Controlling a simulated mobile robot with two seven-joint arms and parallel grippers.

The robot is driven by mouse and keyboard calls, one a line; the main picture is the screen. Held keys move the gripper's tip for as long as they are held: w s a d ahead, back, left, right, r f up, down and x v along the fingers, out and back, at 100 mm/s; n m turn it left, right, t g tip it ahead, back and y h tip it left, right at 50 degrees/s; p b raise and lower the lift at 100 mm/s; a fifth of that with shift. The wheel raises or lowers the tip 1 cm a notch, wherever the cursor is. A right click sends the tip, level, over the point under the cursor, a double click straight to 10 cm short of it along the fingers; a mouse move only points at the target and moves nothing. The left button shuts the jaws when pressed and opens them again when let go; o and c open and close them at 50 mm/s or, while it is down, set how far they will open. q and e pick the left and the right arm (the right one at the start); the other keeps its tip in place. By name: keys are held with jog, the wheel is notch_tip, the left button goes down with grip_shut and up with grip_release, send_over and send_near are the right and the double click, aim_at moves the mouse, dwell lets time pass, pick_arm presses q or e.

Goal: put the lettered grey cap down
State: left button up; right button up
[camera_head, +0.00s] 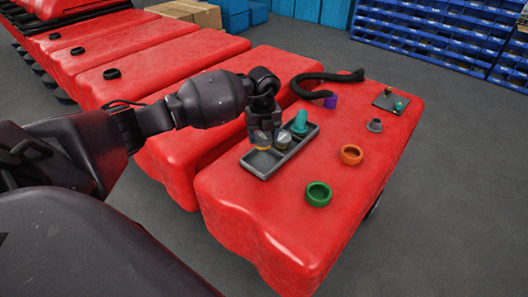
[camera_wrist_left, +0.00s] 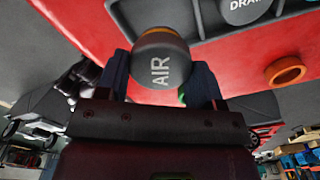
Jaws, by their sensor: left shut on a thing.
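My left gripper (camera_head: 263,138) is shut on the lettered grey cap (camera_wrist_left: 160,62), which reads AIR and has an orange-yellow band at its far end. In the head view the cap (camera_head: 262,147) shows beneath the fingers, over the near part of the dark grey tray (camera_head: 260,171). I cannot tell whether it touches the tray. Another grey cap (camera_head: 282,141) sits in the tray's middle; in the left wrist view this cap (camera_wrist_left: 245,8) reads DRAIN. A teal piece (camera_head: 300,122) stands in the far compartment. My right gripper is not in view.
On the red tank (camera_head: 235,190) stand a green ring (camera_head: 318,194), an orange ring (camera_head: 351,155) and a small grey fitting (camera_head: 375,125). The tank's near end is clear.

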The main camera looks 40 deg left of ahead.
pick_arm(q)
jog(key=shift+f, duration=0.6)
notch_tip(320, 180, down, 6)
jog(key=shift+r+b, duration=0.15)
jog(key=shift+b, duration=0.4)
jog(key=shift+r, duration=0.1)
jog(key=o, duration=1.1)
jog(key=shift+c, duration=0.2)
